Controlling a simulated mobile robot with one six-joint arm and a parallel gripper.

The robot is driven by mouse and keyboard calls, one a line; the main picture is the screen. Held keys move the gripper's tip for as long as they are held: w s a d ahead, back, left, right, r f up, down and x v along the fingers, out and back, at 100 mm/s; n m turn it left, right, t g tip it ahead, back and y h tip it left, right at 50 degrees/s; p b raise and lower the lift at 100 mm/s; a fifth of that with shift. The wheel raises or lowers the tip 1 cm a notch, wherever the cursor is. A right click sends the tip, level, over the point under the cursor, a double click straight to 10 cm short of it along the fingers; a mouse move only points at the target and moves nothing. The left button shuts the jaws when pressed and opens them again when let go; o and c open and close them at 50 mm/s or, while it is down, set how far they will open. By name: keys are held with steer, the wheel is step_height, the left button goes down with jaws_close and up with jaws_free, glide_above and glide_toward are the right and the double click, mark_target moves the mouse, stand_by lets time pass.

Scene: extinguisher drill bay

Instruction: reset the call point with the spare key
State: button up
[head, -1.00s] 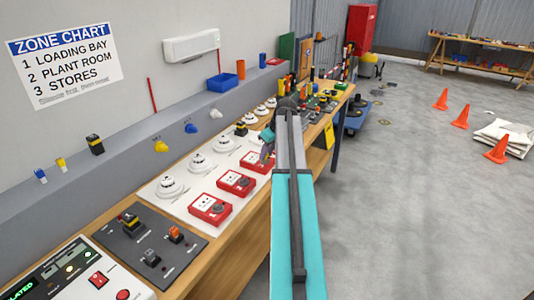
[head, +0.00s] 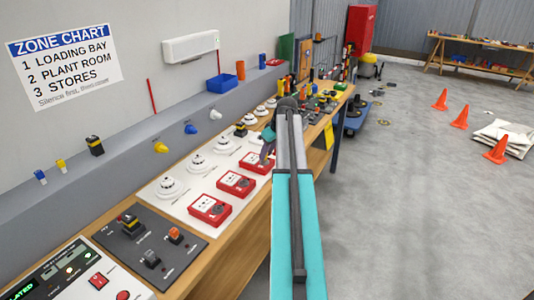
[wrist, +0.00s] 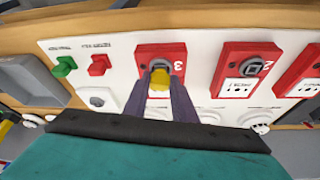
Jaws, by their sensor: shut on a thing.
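My gripper (wrist: 160,85) is shut on a small yellow key (wrist: 160,77) in the wrist view. The key is over the dark round socket of the red call point marked 3 (wrist: 158,58); whether its tip is inside the socket cannot be told. In the head view my gripper (head: 267,152) is low over that same call point (head: 257,162), the farthest of the red row, and the key is hidden.
White detectors (head: 169,187) stand beside the call points on the white board. A grey switch panel (head: 150,245) and a lit control panel (head: 75,272) are nearer. Green (wrist: 65,66) and red (wrist: 99,65) blocks stand beside call point 3. Orange cones (head: 460,117) stand on the open floor.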

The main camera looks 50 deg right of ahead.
steer(key=shift+r+p, duration=1)
steer(key=shift+r, duration=1.2)
